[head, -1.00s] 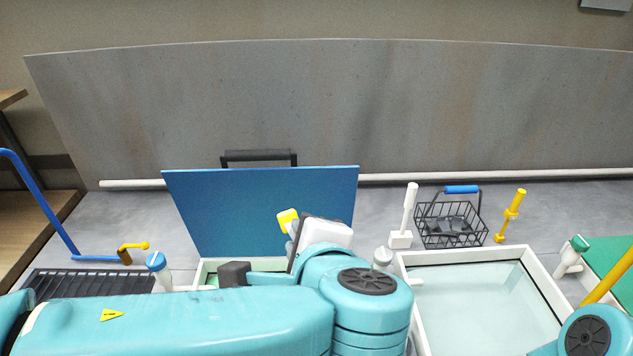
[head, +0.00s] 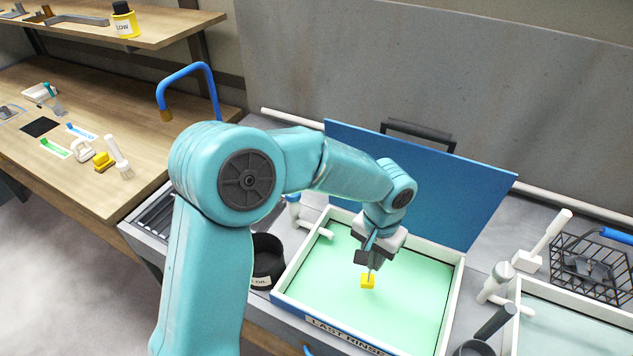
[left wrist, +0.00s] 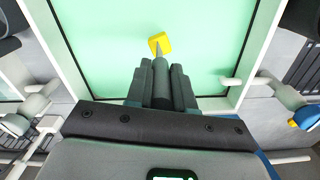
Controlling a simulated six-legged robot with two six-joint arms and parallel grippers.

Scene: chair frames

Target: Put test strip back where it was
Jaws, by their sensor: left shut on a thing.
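My left gripper (head: 370,262) points down over the tank of pale green liquid (head: 455,290) labelled LAST RINSE. It is shut on a thin grey piece with a yellow square end (head: 367,282), which looks like the test strip. In the left wrist view the closed fingers (left wrist: 161,88) hold the grey part, and the yellow end (left wrist: 160,43) sticks out past the tips over the green liquid. I cannot tell whether the yellow end touches the liquid. My right gripper is out of view.
A blue lid (head: 430,185) stands up behind the green tank. A black pot (head: 267,258) stands at its left. A wooden bench (head: 60,115) at the left holds brushes and coloured strips. A wire basket (head: 590,262) and another tank (head: 560,335) are at the right.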

